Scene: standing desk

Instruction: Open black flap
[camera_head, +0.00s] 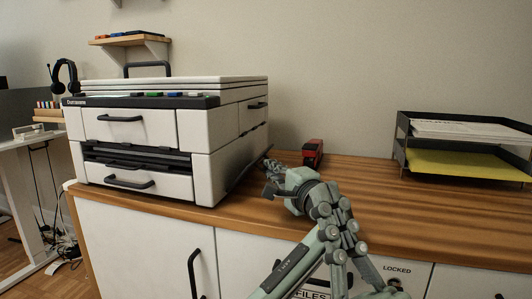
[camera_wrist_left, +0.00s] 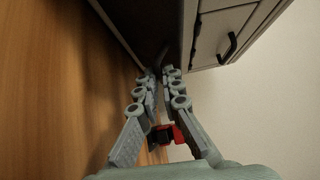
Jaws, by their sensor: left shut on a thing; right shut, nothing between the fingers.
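The black flap (camera_wrist_left: 140,22) is a dark panel on the printer's side in the left wrist view, with a dark handle (camera_wrist_left: 163,56) standing out from it. In the head view the flap (camera_head: 246,170) shows as a dark, narrow shape low on the printer's right side. My left gripper (camera_head: 267,168) is at that side; in its wrist view, its fingertips (camera_wrist_left: 163,76) are shut on the handle. The overlapping arms hide part of each other.
The white printer (camera_head: 125,128) stands at the wooden cabinet top's left end. A red and black object (camera_head: 312,152) lies behind my grippers; it also shows in the wrist view (camera_wrist_left: 166,135). A black paper tray (camera_head: 401,140) stands at right. The top's middle right is clear.

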